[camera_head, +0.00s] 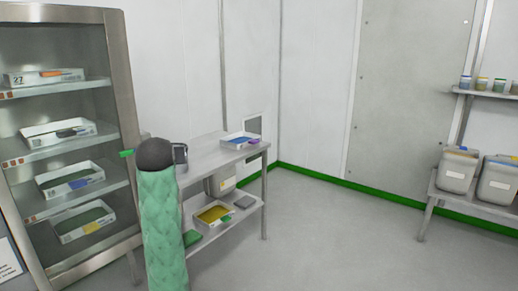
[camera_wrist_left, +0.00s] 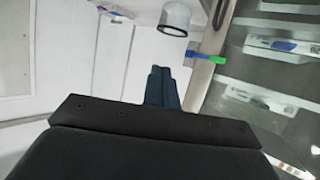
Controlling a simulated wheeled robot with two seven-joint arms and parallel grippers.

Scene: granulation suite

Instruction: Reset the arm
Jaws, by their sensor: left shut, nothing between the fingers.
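My left gripper (camera_wrist_left: 162,88) shows in the left wrist view. Its dark blue fingers are together with nothing between them. My right gripper is in neither view.
A steel cabinet (camera_head: 122,85) with several trays is at left. The two-level table (camera_head: 215,152) carries the cup (camera_head: 180,157) and a blue-lined tray (camera_head: 240,141); a yellow-lined tray (camera_head: 213,214) is below. Bins (camera_head: 457,171) stand at right. The middle floor is clear.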

